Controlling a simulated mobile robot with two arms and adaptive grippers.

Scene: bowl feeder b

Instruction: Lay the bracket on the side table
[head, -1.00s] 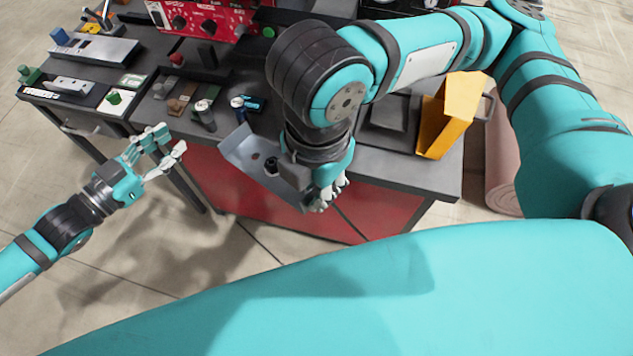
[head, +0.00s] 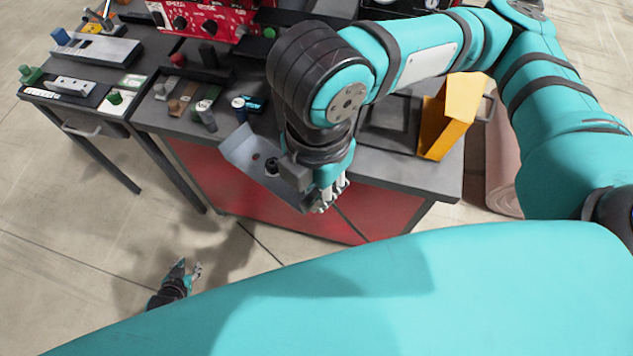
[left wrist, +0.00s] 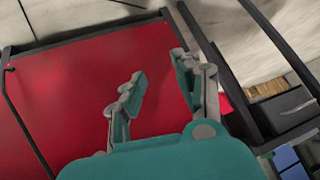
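A grey folded metal plate (head: 243,151), which looks like the bracket, hangs tilted in front of the workbench's front edge in the head view. My right gripper (head: 328,196) is at its right end and appears shut on it; the wrist hides part of the grip. My left gripper (head: 186,271) is low over the floor, apart from the bracket. In the left wrist view its fingers (left wrist: 158,88) are spread and empty, with a red cabinet panel (left wrist: 90,95) beyond. The side table (head: 65,103) appears to be the smaller one at the far left.
The workbench (head: 400,172) has a red front. A yellow angled bin (head: 455,115) stands at its right end. Small parts and cans (head: 207,115) sit at its left. The side table carries blocks and a grey fixture (head: 97,48). The floor at left is open.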

